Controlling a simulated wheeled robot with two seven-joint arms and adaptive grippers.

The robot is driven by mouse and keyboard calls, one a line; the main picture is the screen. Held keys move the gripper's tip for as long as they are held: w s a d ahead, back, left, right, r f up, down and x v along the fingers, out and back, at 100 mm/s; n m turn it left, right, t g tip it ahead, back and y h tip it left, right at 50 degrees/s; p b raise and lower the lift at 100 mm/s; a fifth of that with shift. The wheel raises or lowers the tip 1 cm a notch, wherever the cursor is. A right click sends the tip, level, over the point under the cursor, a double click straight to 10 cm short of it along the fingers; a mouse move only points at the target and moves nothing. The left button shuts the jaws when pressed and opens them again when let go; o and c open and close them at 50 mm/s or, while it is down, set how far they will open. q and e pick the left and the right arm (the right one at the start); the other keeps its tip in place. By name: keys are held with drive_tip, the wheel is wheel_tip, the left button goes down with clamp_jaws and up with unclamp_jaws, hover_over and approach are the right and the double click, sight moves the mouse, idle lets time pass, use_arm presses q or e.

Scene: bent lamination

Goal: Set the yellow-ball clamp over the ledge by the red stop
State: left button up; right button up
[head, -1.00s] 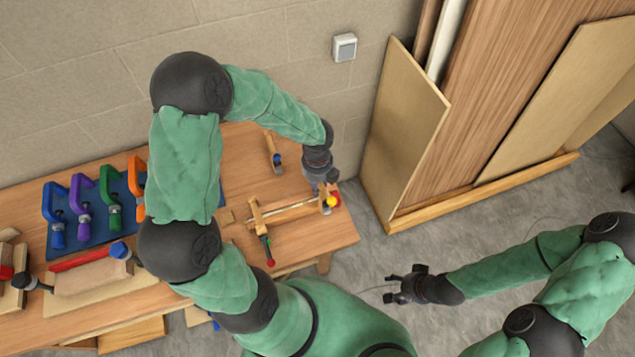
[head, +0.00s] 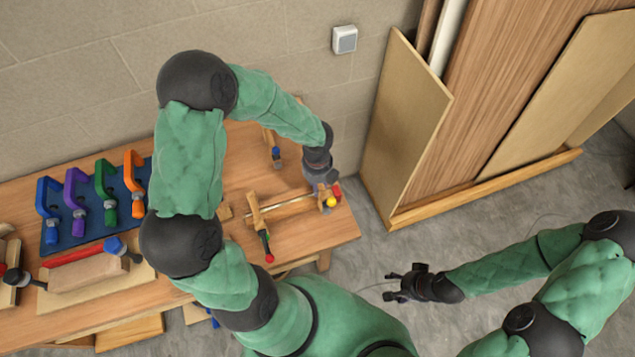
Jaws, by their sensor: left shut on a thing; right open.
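The yellow ball (head: 331,202) of a clamp shows at the bench's right end, beside a small wooden part. My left gripper (head: 324,187) is just above it, shut on the yellow-ball clamp; the fingers and most of the grip are hard to make out. A small red piece (head: 337,189) is right beside the gripper; I cannot tell whether it is the red stop. A long red strip (head: 78,257) lies behind a wooden block at the left. The ledge is not clearly identifiable. My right gripper (head: 400,287) is open and empty, over the floor away from the bench.
A wooden clamp with a red ball (head: 269,258) lies on the bench (head: 315,233), left of the yellow ball. A blue-ended tool (head: 277,153) lies behind. Several coloured clamps stand on a blue mat (head: 64,236). Boards (head: 405,130) lean at the wall right of the bench.

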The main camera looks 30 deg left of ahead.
use_arm(q)
drive_tip(key=shift+f, duration=0.45)
idle(0.4)
drive_tip(key=shift+f+b, duration=1.25)
drive_tip(key=shift+f, duration=0.35)
drive_tip(key=shift+s+f, duration=0.1)
drive_tip(key=shift+f, duration=0.15)
idle(0.4)
drive_tip(key=o, duration=1.1)
drive_tip(key=shift+o, duration=0.2)
wheel_tip(320, 180, up, 12)
